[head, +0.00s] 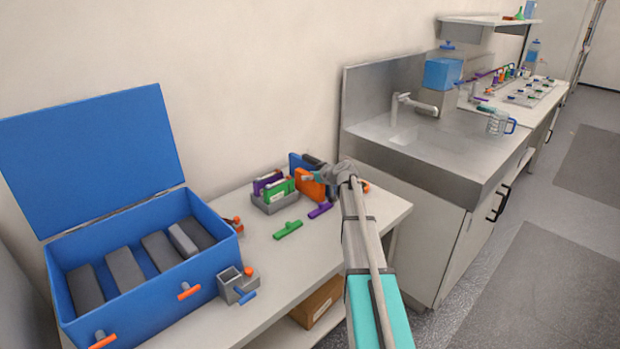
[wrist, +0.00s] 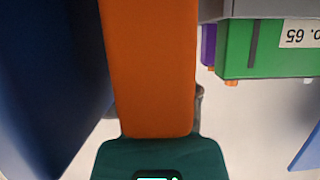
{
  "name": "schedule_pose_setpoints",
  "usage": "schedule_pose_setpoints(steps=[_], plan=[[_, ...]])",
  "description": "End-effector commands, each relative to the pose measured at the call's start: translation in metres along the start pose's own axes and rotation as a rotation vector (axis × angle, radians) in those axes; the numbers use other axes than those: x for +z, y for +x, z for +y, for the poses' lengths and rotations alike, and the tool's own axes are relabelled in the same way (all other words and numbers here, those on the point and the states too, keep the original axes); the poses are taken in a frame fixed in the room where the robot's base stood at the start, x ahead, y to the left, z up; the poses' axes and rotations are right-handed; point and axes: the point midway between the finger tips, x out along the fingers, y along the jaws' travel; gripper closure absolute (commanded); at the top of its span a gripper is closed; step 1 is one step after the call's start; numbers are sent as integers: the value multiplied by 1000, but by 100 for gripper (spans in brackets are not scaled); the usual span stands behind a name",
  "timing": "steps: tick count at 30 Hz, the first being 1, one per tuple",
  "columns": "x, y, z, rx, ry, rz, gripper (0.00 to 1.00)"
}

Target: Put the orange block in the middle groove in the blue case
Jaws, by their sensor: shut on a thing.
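The orange block (head: 308,188) is upright over the bench, beside a grey rack with coloured blocks. My gripper (head: 318,178) is shut on it. In the wrist view the orange block (wrist: 150,70) runs up the middle from my gripper (wrist: 155,138); its far end is out of frame. I cannot tell whether the block touches the bench. The blue case (head: 207,271) stands open at the left, its lid (head: 85,165) raised at the back. Grey blocks (head: 124,268) stand inside it with grooves between them. The case is well to the left of my gripper.
The grey rack (head: 277,203) holds a green block (head: 278,191) and a purple one (head: 266,182). A blue panel (head: 297,166) stands close behind the orange block. Green (head: 288,230) and purple (head: 320,210) handled pieces lie in front. A small grey holder (head: 233,285) stands by the case.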

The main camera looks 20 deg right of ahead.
Motion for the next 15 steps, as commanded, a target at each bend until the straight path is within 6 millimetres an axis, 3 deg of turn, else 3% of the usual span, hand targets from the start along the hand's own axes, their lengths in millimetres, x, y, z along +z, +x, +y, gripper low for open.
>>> schedule_pose_setpoints(steps=[6,7,8,15], plan=[[4,2,0,0,0,0,83],[3,1,0,0,0,0,53],[2,1,0,0,0,0,48],[2,1,0,0,0,0,44]])
